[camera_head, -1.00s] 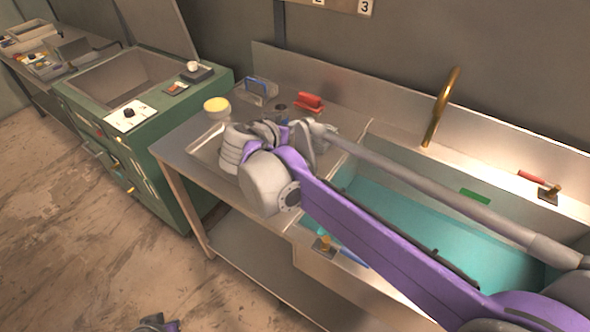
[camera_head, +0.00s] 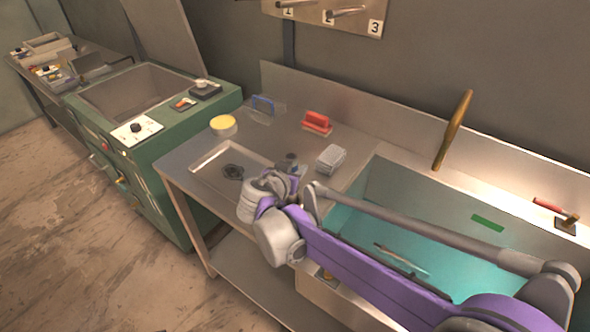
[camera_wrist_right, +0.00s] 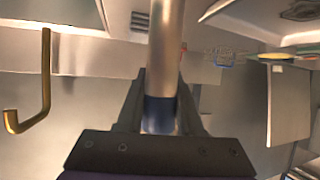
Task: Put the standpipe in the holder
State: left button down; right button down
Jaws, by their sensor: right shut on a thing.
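In the right wrist view my right gripper (camera_wrist_right: 160,105) is shut on the standpipe (camera_wrist_right: 166,40), a grey metal tube with a dark blue band between the fingers. The tube runs out of the top of that view, so its far end is hidden. In the head view my right gripper (camera_head: 284,180) is over the worktop's front part, near the tray and sink, mostly hidden by my arm. I cannot tell for sure which thing is the holder. A wall board (camera_head: 320,14) with numbers and metal pegs shows at the top. My left gripper is out of view.
On the metal worktop are a shallow tray (camera_head: 205,165), a yellow-lidded tub (camera_head: 223,125), a red brush (camera_head: 317,122) and a grey ribbed block (camera_head: 331,158). A green cabinet (camera_head: 170,150) stands left.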

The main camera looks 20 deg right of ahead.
jog(key=shift+f, duration=0.15)
jog(key=c, duration=0.5)
grip_release()
jog(key=shift+c, duration=0.2)
jog(key=shift+s+r, duration=0.1)
jog(key=shift+r, duration=0.15)
jog(key=v, duration=1.1)
jog(key=shift+s+a, duration=0.25)
jog(key=shift+s, duration=0.05)
